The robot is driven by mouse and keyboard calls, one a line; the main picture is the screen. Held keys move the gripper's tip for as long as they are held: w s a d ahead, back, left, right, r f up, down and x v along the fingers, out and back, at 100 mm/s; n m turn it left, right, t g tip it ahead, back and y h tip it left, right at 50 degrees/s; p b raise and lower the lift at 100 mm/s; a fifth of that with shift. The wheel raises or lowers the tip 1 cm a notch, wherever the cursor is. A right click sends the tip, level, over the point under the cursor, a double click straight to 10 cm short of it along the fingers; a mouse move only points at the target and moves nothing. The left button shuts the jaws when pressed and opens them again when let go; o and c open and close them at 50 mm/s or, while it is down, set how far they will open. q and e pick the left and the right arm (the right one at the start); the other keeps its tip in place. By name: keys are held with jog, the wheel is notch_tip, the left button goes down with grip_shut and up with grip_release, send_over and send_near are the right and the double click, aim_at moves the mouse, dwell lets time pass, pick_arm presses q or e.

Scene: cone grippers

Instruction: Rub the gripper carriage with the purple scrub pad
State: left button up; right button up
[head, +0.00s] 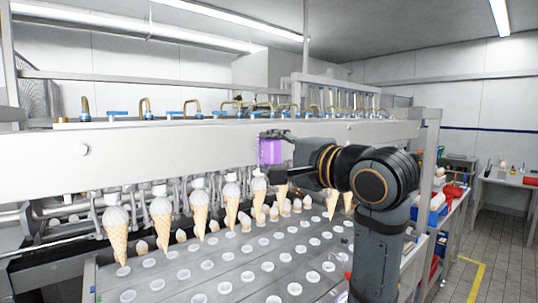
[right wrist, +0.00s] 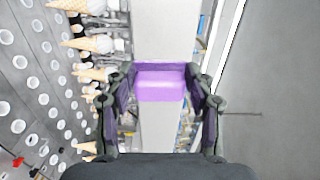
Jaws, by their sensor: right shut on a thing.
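The purple scrub pad (head: 270,152) is held in my right gripper (head: 272,138) against or very close to the front face of the white gripper carriage (head: 180,143). In the right wrist view the pad (right wrist: 160,84) sits between the two fingers of the right gripper (right wrist: 160,82), with the pale carriage beam (right wrist: 165,35) right behind it. I cannot tell for certain whether the pad touches the beam. The right arm reaches in from the right in the head view. My left gripper is not in view.
Several ice cream cones (head: 161,218) hang in a row under the carriage. Below is a grey conveyor plate (head: 225,262) with rows of round holes. Brass fittings and blue valves (head: 115,113) line the top. A side bench (head: 505,180) stands at the far right, beyond open floor.

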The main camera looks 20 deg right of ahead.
aim_at(262, 151)
jog(key=shift+b+v, duration=0.5)
jog(key=shift+v, duration=0.7)
jog(key=shift+s+d, duration=0.25)
jog(key=shift+s, duration=0.1)
jog(key=shift+a, duration=0.1)
jog(key=shift+w, duration=0.1)
jog(key=shift+r, duration=0.1)
jog(key=shift+w+a+p, duration=0.1)
jog(key=shift+w+p, duration=0.15)
jog(key=shift+p, duration=0.05)
jog(key=p+x, duration=0.3)
jog(key=x, duration=0.2)
jog(key=shift+a, duration=0.15)
jog(key=shift+w+a, duration=0.2)
jog(key=shift+w, duration=0.4)
